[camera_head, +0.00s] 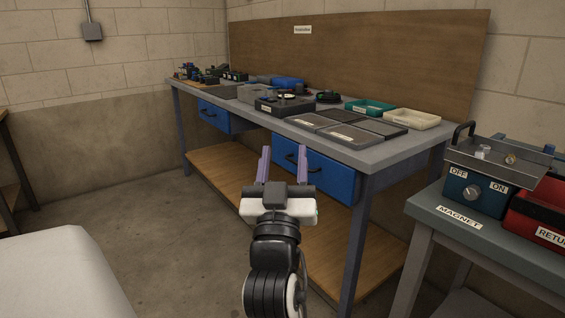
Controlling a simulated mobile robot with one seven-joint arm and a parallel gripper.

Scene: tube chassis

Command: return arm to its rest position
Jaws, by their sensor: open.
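My gripper (283,168) shows at the lower middle of the head view, at the end of my dark arm. Its two purple fingers stand apart with nothing between them. It is in front of the workbench (408,153), and in the picture its fingertips overlap the bench's front near a blue drawer (330,177). I cannot tell the exact gap between fingers and bench.
Trays, dark plates and small parts lie on the bench, including a green tray (370,106) and a cream tray (412,118). At right, a side table (455,218) carries a magnet box (477,195) and a red bin (540,215). Floor (150,210) at left is clear.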

